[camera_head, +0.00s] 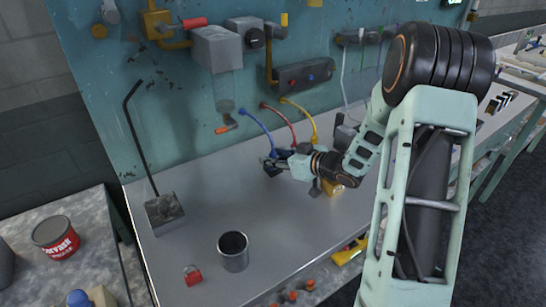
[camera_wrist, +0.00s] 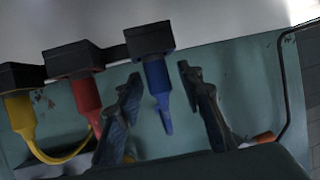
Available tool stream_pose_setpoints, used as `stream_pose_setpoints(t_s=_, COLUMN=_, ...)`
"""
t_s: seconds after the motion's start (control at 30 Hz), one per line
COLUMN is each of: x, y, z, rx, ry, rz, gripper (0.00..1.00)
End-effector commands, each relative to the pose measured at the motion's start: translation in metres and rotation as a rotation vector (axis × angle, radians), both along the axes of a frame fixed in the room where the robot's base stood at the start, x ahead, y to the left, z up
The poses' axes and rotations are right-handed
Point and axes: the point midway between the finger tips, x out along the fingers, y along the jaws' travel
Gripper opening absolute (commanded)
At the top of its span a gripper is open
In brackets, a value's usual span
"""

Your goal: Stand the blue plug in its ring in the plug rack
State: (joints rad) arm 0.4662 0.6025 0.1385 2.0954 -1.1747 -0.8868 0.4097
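The blue plug (camera_wrist: 156,80) is at a black ring block (camera_wrist: 149,40) of the plug rack in the wrist view. Its wide end meets the block and its narrow end points away; how deeply it is seated is hidden. My gripper (camera_wrist: 163,108) is open, with one finger on each side of the blue plug and visible gaps to it. The red plug (camera_wrist: 86,94) and yellow plug (camera_wrist: 20,115) are at neighbouring black blocks. In the head view my gripper (camera_head: 274,162) is at the rack on the bench, and the blue hose (camera_head: 261,126) curves down to it.
Red (camera_head: 283,116) and yellow (camera_head: 303,112) hoses hang beside the blue one. A metal cup (camera_head: 233,253), red padlock (camera_head: 193,275) and grey block (camera_head: 164,214) with a tall black rod stand on the bench (camera_head: 195,240).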

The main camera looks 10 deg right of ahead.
Motion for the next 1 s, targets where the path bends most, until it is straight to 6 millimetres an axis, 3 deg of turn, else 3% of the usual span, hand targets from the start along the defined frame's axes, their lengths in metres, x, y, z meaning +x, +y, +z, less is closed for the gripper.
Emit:
stream_pose_setpoints(t_s=0.5, x=-0.077, y=-0.053, z=0.039, rx=-0.001, ry=0.0, rz=-0.004, gripper=0.34)
stream_pose_setpoints(t_s=0.7, x=-0.089, y=-0.06, z=0.044, rx=0.0, ry=0.001, rz=-0.002, gripper=0.34)
stream_pose_setpoints(t_s=1.0, x=-0.09, y=-0.061, z=0.044, rx=0.0, ry=0.001, rz=-0.001, gripper=0.34)
